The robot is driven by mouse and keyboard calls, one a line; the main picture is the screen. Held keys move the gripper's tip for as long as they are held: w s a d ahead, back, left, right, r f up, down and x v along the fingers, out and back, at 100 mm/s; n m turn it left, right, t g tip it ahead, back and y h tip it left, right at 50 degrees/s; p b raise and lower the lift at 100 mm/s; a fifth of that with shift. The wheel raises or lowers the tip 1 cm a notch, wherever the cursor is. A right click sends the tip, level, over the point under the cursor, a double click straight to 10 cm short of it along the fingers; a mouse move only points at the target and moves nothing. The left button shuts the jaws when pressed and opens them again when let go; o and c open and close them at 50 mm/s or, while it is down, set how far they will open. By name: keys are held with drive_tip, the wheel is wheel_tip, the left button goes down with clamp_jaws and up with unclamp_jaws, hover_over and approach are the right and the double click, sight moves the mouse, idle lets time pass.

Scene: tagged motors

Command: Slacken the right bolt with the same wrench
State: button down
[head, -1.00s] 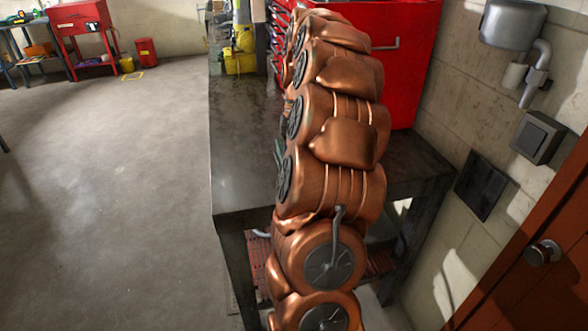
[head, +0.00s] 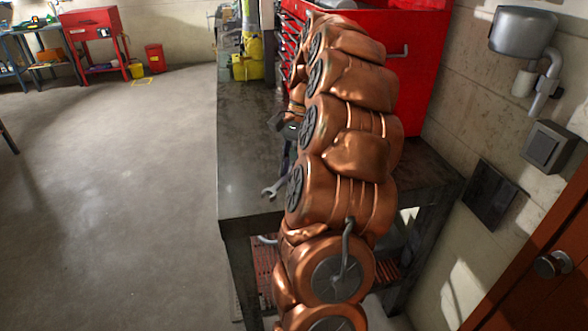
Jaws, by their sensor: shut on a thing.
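A grey metal wrench (head: 276,184) shows just left of my copper-coloured arm, above the dark workbench top (head: 243,150). Its open-ended jaw points down and left, toward the bench's near edge. My gripper (head: 289,143) is a small dark shape at the upper end of the wrench, mostly hidden behind my arm. It is shut on the wrench. The motors and the right bolt are not visible; my arm covers much of the bench top. I cannot tell whether the wrench touches anything.
A red tool cabinet (head: 425,60) stands on the far right of the bench. A wall with a grey box (head: 548,147) is close on the right. Open floor (head: 120,180) lies left.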

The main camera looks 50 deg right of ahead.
drive_tip(key=w+d+m+t+h+p, duration=0.3)
drive_tip(key=w+d+m+t+p, duration=0.2)
drive_tip(key=m+p, duration=0.8)
drive_tip(key=w+d+m, duration=0.2)
drive_tip(key=w+m, duration=0.2)
drive_tip(key=shift+w+m+h, duration=0.3)
drive_tip(key=shift+w, duration=0.1)
idle(0.8)
drive_tip(key=shift+d+m+h+p, duration=0.7)
drive_tip(key=shift+d+m, duration=0.7)
drive_tip(key=shift+m, duration=0.4)
